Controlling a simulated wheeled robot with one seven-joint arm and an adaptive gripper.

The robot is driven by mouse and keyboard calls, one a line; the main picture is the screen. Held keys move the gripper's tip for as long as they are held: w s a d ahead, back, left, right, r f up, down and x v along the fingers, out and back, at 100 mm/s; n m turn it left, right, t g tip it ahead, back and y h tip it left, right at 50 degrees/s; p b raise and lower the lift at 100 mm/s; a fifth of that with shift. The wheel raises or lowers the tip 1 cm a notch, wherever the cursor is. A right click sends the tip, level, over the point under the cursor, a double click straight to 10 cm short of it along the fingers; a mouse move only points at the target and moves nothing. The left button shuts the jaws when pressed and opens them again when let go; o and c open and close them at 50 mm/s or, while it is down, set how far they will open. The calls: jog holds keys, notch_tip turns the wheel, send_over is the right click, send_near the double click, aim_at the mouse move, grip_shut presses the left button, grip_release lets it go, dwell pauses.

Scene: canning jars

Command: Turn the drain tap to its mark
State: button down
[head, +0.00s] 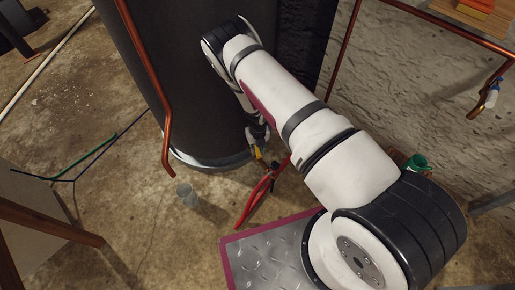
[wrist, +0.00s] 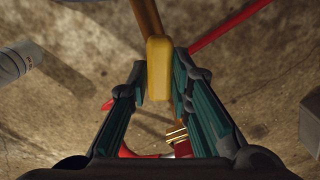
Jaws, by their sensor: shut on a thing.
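The drain tap shows its yellow handle (wrist: 159,66) and a brass-coloured stem (wrist: 147,16) in the wrist view. My gripper (wrist: 160,82) is shut on the yellow handle, with a teal-padded finger on either side. In the head view, the yellow handle (head: 258,152) is a small spot low by the foot of the dark tank (head: 170,75), just below my gripper (head: 257,136). My arm hides part of the tank. I cannot make out the mark in either view.
A red long-handled tool (head: 256,196) lies on the floor close to the tap. A greyish cup (head: 187,195) stands left of it. A copper pipe (head: 151,92) runs down the tank's left side. A green container (head: 417,162) is at the right.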

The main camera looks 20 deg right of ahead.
aim_at(258, 150)
jog(key=shift+n, duration=0.7)
jog(key=c, duration=1.4)
grip_release()
jog(key=shift+c, duration=0.2)
notch_tip(258, 150, up, 12)
